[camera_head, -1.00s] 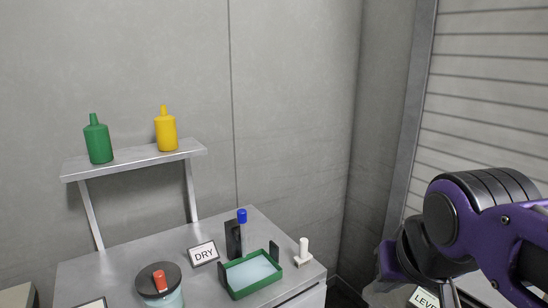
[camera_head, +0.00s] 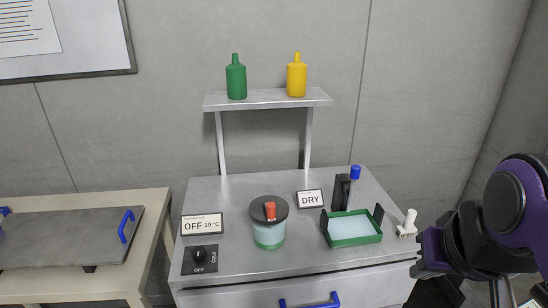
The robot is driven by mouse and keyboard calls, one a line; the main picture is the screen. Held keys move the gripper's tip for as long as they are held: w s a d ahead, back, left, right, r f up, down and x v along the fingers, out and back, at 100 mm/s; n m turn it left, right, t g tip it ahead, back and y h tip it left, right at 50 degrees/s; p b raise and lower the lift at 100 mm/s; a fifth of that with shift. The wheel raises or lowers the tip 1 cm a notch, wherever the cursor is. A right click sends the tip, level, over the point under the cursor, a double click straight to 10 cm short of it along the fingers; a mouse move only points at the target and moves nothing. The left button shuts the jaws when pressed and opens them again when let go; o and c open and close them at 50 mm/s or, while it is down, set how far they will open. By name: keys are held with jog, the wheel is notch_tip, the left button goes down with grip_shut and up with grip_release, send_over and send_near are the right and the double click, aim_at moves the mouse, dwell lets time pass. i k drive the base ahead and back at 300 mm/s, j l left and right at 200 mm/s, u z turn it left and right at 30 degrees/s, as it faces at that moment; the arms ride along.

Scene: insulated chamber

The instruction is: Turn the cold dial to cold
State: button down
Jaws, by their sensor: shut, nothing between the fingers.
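The cold dial (camera_head: 199,254) is a small black knob on a dark plate at the front left of the grey worktop. The plate bears the words OFF below the knob and COLD to its right. Which way the knob points is too small to tell. A display behind it (camera_head: 202,224) reads OFF 19 °C. My purple and black arm shows at the right edge, well to the right of the dial and apart from it. I cannot make out my gripper's fingers in this view.
A lidded jar (camera_head: 270,235) with a red knob stands right of the dial. A green tray (camera_head: 354,240), a DRY sign (camera_head: 310,199) and a white peg (camera_head: 408,223) stand further right. A shelf (camera_head: 268,99) holds green and yellow bottles. A blue drawer handle (camera_head: 311,302) is below.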

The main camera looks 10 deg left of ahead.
aim_at(199, 253)
jog(key=u, duration=1.55)
